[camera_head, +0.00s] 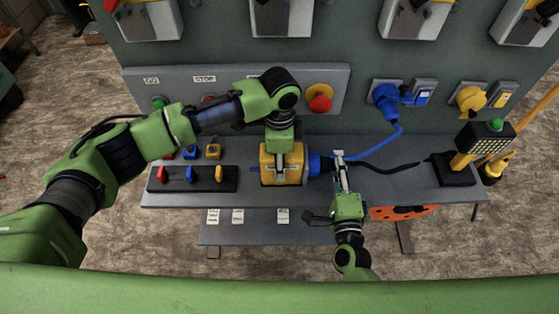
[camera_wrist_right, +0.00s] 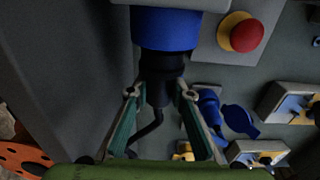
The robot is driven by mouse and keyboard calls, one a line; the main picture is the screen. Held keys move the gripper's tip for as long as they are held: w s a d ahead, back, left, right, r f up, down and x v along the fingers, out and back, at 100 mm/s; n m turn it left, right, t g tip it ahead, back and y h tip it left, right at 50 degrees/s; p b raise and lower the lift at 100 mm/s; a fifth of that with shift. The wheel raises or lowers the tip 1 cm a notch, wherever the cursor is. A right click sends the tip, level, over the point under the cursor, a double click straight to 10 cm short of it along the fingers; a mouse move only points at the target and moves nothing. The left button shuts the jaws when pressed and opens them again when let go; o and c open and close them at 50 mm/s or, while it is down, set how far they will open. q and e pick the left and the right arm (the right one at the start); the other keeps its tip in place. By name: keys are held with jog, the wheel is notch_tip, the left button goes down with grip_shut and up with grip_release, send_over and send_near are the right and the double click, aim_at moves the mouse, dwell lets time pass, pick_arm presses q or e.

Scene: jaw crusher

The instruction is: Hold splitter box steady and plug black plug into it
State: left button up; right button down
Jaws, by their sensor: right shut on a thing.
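The yellow splitter box (camera_head: 268,172) sits on the grey bench, with a blue socket (camera_head: 314,164) on its right side. My left gripper (camera_head: 281,148) comes down from above onto the box; its fingertips are hard to make out. My right gripper (camera_head: 341,168) is to the right of the socket. In the right wrist view its fingers (camera_wrist_right: 160,94) are shut on the black plug (camera_wrist_right: 161,68). The plug lines up with the blue socket (camera_wrist_right: 165,30) and its front meets the opening. How deep it sits cannot be told. A black cable (camera_head: 395,170) trails right.
A blue plug (camera_head: 385,97) with a blue cable hangs at the wall behind. A red emergency button (camera_head: 320,102) is on the panel. A black lamp (camera_head: 486,138) stands at the right end. A dark rack with coloured plugs (camera_head: 205,179) is left of the box.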

jog(key=shift+a, duration=0.9)
jog(key=c, duration=1.7)
grip_release()
jog(key=shift+w+d, duration=0.15)
jog(key=shift+d, duration=4.35)
pick_arm(q)
jog(key=o, duration=1.7)
jog(key=shift+c, duration=0.2)
